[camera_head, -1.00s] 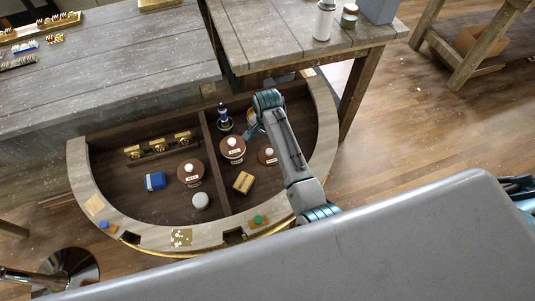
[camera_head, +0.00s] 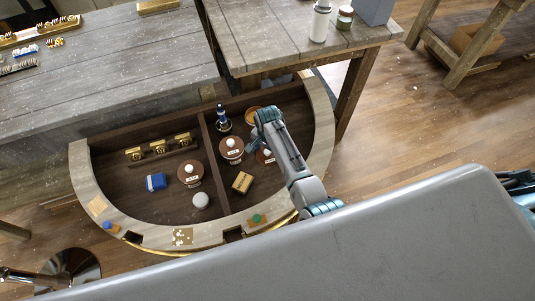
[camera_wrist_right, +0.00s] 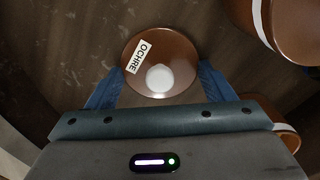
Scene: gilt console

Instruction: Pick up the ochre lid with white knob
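The ochre lid (camera_wrist_right: 180,48) is a round brown disc with a white knob (camera_wrist_right: 158,78) and a label reading OCHRE, seen in the right wrist view. In the head view the lid (camera_head: 262,158) is partly hidden by my right arm, in the right compartment of the half-round console (camera_head: 325,120). My right gripper (camera_wrist_right: 160,73) is open, with one blue finger on each side of the lid and the knob between them. No contact is visible. In the head view the gripper (camera_head: 254,147) is small and partly hidden by its arm. My left gripper is not in view.
A similar white-knobbed brown lid (camera_head: 231,153) is close left of the gripper; another (camera_head: 190,177) sits left of the divider (camera_head: 206,135). The console rim curves around.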

